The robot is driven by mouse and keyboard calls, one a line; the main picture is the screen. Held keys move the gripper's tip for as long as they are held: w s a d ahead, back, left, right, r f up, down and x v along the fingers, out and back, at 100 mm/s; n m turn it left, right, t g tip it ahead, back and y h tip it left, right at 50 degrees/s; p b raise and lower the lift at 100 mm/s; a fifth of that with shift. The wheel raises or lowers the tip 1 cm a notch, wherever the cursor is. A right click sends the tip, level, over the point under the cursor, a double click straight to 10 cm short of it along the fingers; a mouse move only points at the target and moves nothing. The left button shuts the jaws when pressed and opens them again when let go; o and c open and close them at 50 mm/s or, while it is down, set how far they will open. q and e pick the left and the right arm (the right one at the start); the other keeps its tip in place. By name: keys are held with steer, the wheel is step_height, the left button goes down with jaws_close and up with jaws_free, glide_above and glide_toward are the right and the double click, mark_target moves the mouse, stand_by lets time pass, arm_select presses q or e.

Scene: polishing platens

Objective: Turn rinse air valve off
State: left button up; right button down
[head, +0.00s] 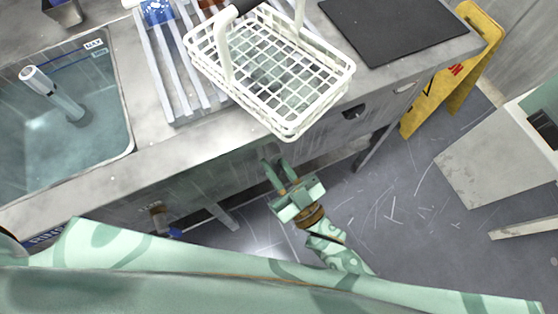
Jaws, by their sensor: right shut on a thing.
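My right gripper (277,172) is in front of the bench's front face, below the white basket, with its fingers pointing up toward the bench. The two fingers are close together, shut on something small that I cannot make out. A brass-coloured fitting (158,214) with a small blue part (175,232) sits under the bench, below the sink and left of my right gripper. It may be the valve, but its handle position is too small to tell. My left gripper is not in view.
A sink (117,62) with water and a tap is at left. A black mat (395,25) lies at right. A yellow floor sign (470,62) stands by the bench. The floor (400,190) is partly clear.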

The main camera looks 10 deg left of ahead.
steer(key=shift+f, duration=0.1)
stand_by(0.4)
steer(key=c, duration=1.3)
jaws_free()
steer(key=shift+s+d, duration=0.1)
steer(key=shift+s, duration=0.05)
steer(key=v, duration=1.6)
